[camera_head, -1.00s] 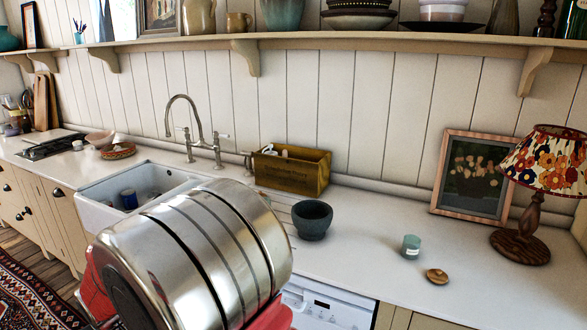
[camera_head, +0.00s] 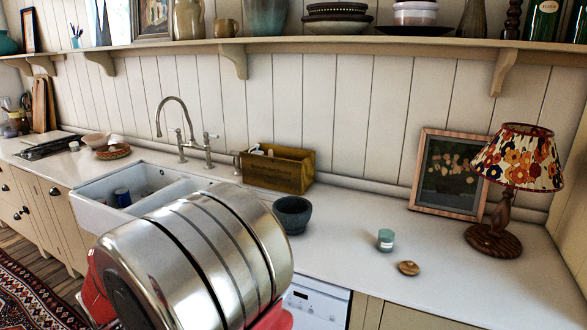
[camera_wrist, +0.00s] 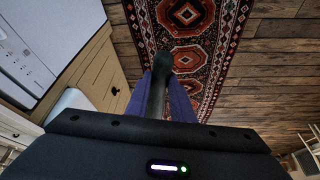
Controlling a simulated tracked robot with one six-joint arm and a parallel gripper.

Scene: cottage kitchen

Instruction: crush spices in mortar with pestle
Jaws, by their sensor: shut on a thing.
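The mortar (camera_head: 292,215) is a dark grey stone bowl. It stands upright on the white counter, partly behind my silver arm in the head view. Whether spices lie in it I cannot see. In the wrist view my gripper (camera_wrist: 160,85) is shut on a dark grey rod, the pestle (camera_wrist: 156,98), between two bluish fingers. The pestle's rounded end points away from the wrist camera, over the rug and floor. My gripper and the pestle do not show in the head view.
A wooden box (camera_head: 280,170) stands behind the mortar, with the sink (camera_head: 75,196) to the left. A small teal jar (camera_head: 385,240), a round wooden lid (camera_head: 408,268), a picture frame (camera_head: 448,175) and a lamp (camera_head: 510,190) are to the right.

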